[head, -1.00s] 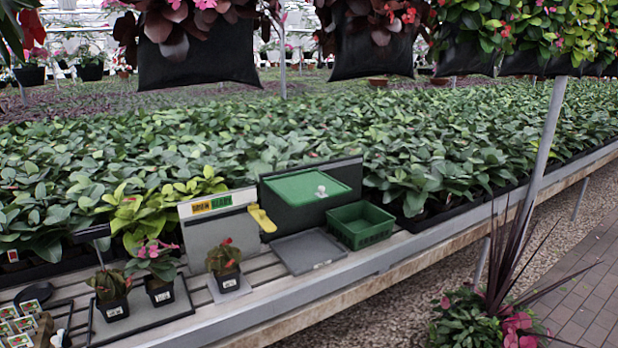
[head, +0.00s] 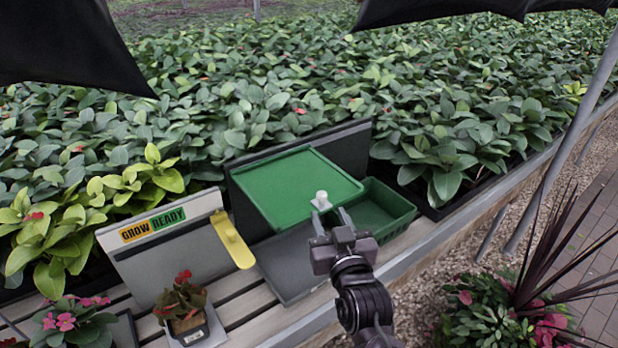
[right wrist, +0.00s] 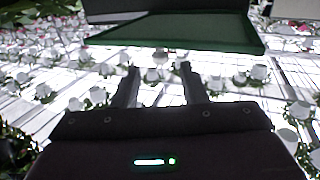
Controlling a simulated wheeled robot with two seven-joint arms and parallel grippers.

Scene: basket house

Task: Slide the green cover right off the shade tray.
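The flat green cover (head: 290,185) lies on the dark shade tray (head: 240,196), in front of an upright dark panel. A white knob (head: 321,200) stands near the cover's front right corner. My right gripper (head: 331,219) is close to the knob, on its near side, with its two fingers apart. In the right wrist view the fingers (right wrist: 158,84) are spread, nothing is clearly held between them, and a green surface (right wrist: 180,32), seemingly the cover, lies beyond. I cannot tell whether the fingertips touch the knob. My left gripper is not in view.
An open green basket (head: 385,205) stands right of the cover, partly behind my gripper. A flat grey tray (head: 285,280) lies in front. A yellow handle-like piece (head: 232,240) and a "GROW READY" sign (head: 153,225) stand left. A potted plant (head: 185,305) sits at the front.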

